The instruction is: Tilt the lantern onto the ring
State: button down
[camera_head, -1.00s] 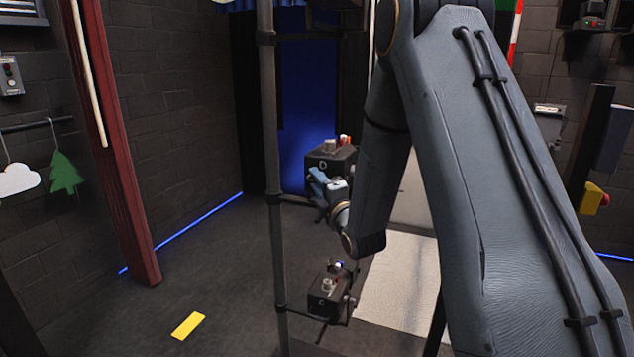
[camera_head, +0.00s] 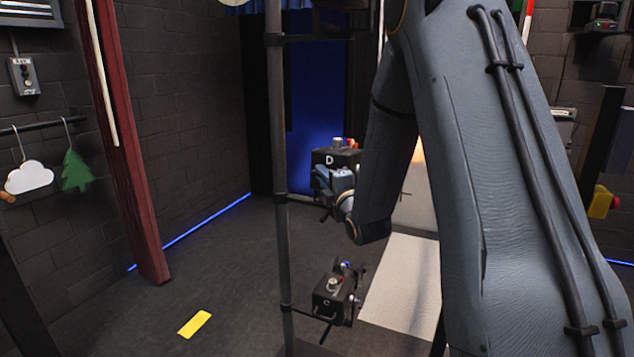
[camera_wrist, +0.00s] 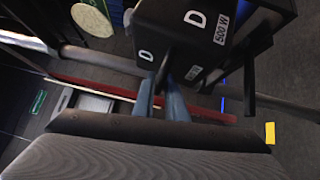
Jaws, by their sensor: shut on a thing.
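The lantern marked D (camera_head: 322,160) is a black box lamp mounted on the dark upright pole, with small knobs on top. It shows large in the wrist view (camera_wrist: 172,40), tilted in that picture, with a "500 W" label. My gripper (camera_wrist: 163,98) has its two blue-grey fingers on either side of a thin dark handle at the lantern's underside in that picture. In the head view my gripper (camera_head: 337,180) is just below and in front of the box. My arm hides part of the lantern's right side. I cannot make out a ring.
A second lantern marked C (camera_head: 329,303) hangs lower on the pole (camera_head: 279,150). A pale floor panel (camera_head: 402,285) lies right of it. A red post (camera_head: 125,150) and a yellow floor strip (camera_head: 194,324) are at left. A round pale disc (camera_wrist: 92,20) shows in the wrist view.

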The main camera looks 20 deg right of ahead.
jog(key=shift+w+d+r, duration=0.1)
jog(key=shift+r, duration=0.25)
jog(key=c, duration=1.8)
grip_release()
jog(key=shift+c, duration=0.2)
jog(key=shift+f, duration=0.15)
jog(key=shift+s+f, duration=0.1)
jog(key=shift+s, duration=0.15)
jog(key=s+b, duration=0.2)
jog(key=s, duration=0.5)
jog(key=shift+s+d+f+b, duration=0.2)
jog(key=shift+d+f+b, duration=0.05)
jog(key=shift+b, duration=0.1)
